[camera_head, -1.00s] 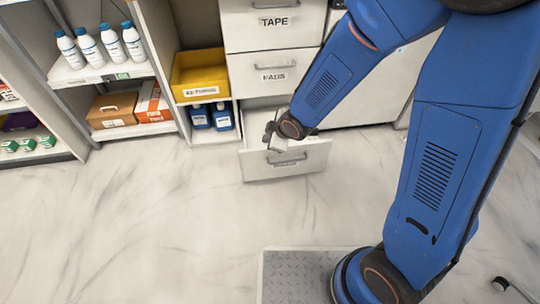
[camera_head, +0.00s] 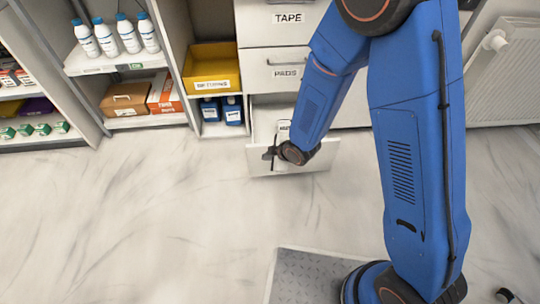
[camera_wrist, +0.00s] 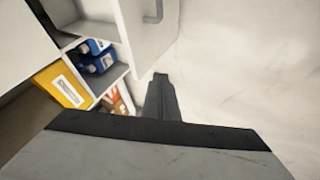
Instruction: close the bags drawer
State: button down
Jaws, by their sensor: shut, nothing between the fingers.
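The bottom drawer (camera_head: 318,162), under the PADS drawer, stands pulled out. Its white front faces the open floor, and a white labelled item (camera_head: 283,131) shows inside. My arm and gripper cover its handle and label, so I cannot read its name. My gripper (camera_head: 269,155) is shut and empty, at the outer side of the drawer front; contact cannot be told. In the wrist view, the closed fingers (camera_wrist: 160,92) point past a white drawer front with a grey handle (camera_wrist: 154,12).
The PADS drawer (camera_head: 310,70) and TAPE drawer (camera_head: 260,30) above are closed. Left of them is a shelf with a yellow bin (camera_head: 205,70) and blue bottles (camera_head: 232,110). A radiator (camera_head: 505,85) stands at right. The floor (camera_head: 150,220) in front is clear.

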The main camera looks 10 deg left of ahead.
jog(key=shift+w+a+f, duration=0.7)
jog(key=shift+w+f, duration=0.1)
jog(key=shift+w, duration=0.2)
jog(key=shift+w+a+f, duration=0.65)
jog(key=shift+w+f, duration=0.1)
jog(key=shift+w, duration=0.2)
jog(key=shift+w+a+f, duration=0.7)
jog(key=shift+w+f, duration=0.1)
jog(key=shift+w, duration=0.2)
